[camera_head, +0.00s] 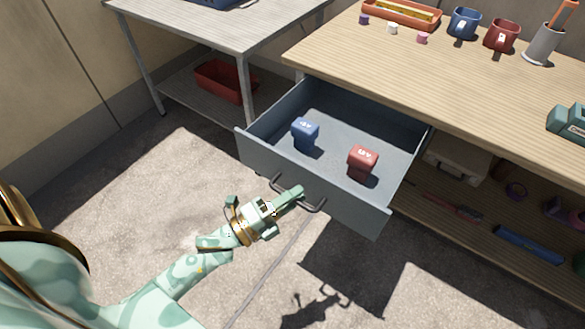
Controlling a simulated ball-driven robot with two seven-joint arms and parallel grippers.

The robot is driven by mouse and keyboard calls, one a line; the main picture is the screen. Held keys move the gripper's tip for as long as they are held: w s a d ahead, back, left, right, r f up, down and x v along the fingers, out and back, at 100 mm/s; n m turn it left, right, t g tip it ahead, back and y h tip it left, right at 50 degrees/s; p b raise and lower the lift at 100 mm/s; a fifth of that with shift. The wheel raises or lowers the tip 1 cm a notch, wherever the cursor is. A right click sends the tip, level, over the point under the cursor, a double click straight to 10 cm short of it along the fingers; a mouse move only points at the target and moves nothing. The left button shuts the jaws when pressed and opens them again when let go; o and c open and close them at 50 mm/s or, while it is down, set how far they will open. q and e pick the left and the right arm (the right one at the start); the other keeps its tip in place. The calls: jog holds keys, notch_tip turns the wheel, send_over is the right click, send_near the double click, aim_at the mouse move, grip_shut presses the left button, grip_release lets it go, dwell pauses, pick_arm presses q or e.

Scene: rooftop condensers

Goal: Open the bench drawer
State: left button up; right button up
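The bench drawer (315,190) is a grey-blue box pulled well out from under the wooden bench top. A dark bar handle (312,207) is on its front panel. My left gripper (291,194) reaches the handle from the lower left. Its fingers look closed together around the bar, and they hide the handle's middle. Inside the drawer stand a blue block-shaped item (305,134) and a red one (362,162), apart from each other, each with white marks on top. My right gripper is not in view.
The wooden bench (450,85) carries an orange tray (402,11), a blue mug (463,24), a red mug (501,36) and a grey cup (543,44). A metal table (215,25) stands at left, with a red bin (224,82) below. The concrete floor before the drawer is clear.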

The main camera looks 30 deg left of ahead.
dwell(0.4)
